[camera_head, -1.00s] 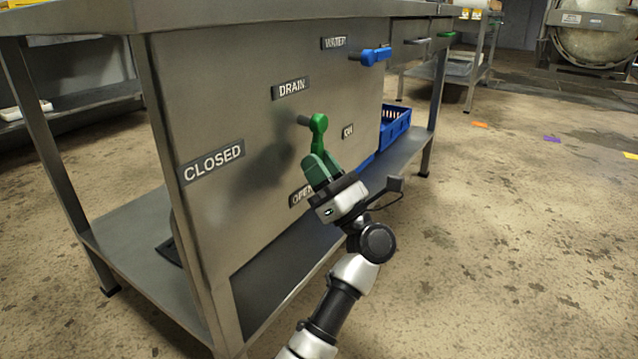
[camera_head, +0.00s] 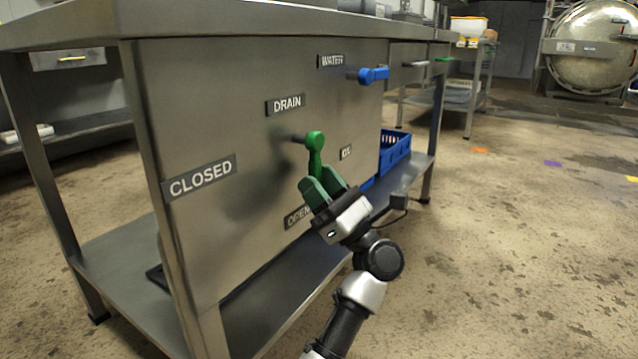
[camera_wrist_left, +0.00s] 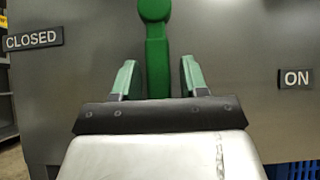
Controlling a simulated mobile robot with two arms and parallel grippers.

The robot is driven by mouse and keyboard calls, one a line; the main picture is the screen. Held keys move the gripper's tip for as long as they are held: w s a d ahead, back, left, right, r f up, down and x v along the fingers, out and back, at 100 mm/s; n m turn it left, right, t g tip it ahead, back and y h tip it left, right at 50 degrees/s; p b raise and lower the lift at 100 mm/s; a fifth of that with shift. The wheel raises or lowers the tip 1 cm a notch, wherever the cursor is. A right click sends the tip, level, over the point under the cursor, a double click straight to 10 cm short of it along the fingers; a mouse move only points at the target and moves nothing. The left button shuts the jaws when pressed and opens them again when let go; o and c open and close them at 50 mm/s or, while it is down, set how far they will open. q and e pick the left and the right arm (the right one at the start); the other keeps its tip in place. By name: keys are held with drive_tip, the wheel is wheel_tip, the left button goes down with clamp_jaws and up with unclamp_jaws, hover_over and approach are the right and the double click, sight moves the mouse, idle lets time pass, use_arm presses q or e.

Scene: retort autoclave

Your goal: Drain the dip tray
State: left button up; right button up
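The green drain lever (camera_head: 315,152) sits on the steel side panel (camera_head: 245,75) below the DRAIN label (camera_head: 286,104). It hangs down from its pivot, towards the OPEN label (camera_head: 297,216), which my gripper partly hides. The CLOSED label (camera_head: 200,177) is to its left. My left gripper (camera_head: 320,180) is at the lever's lower end with its green fingers spread. In the left wrist view the lever (camera_wrist_left: 157,45) stands between the two fingers, with a gap on each side. The dip tray cannot be made out. My right gripper is not in view.
A blue lever (camera_head: 372,75) beside the WATER label (camera_head: 331,61) is at the upper right of the panel. A blue crate (camera_head: 397,150) stands on the lower shelf (camera_head: 415,172). The floor on the right (camera_head: 530,250) is clear.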

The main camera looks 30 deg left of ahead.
use_arm(q)
drive_tip(key=shift+o, duration=0.4)
drive_tip(key=shift+r, duration=0.1)
drive_tip(key=p+v, duration=0.3)
drive_tip(key=v, duration=0.8)
drive_tip(key=shift+p, duration=0.35)
drive_tip(key=shift+r, duration=0.1)
idle(0.7)
